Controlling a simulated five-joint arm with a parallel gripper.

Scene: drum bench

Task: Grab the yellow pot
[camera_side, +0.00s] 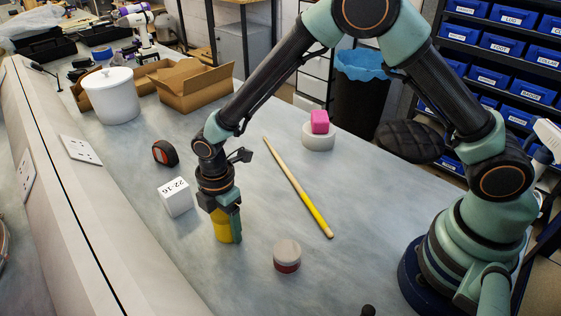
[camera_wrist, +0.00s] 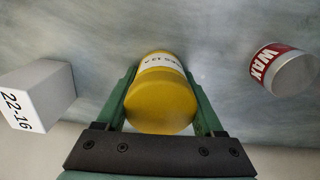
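The yellow pot (camera_side: 222,228) stands on the bench right under my gripper (camera_side: 226,214). In the wrist view the yellow pot (camera_wrist: 160,100) has a white label on its side and sits between the two green fingers of my gripper (camera_wrist: 160,92). The fingers lie along both sides of the pot, very close to it. I cannot tell whether they press on it. In the side view the fingers and the wrist hide the upper part of the pot.
A white block marked 22-16 (camera_side: 175,197) stands left of the pot. A wax tin (camera_side: 287,257) stands to its right, also in the wrist view (camera_wrist: 284,69). A drumstick (camera_side: 297,187) lies beyond. A tape measure (camera_side: 165,153) and a pink cube (camera_side: 320,121) on a white round piece (camera_side: 318,139) are farther back.

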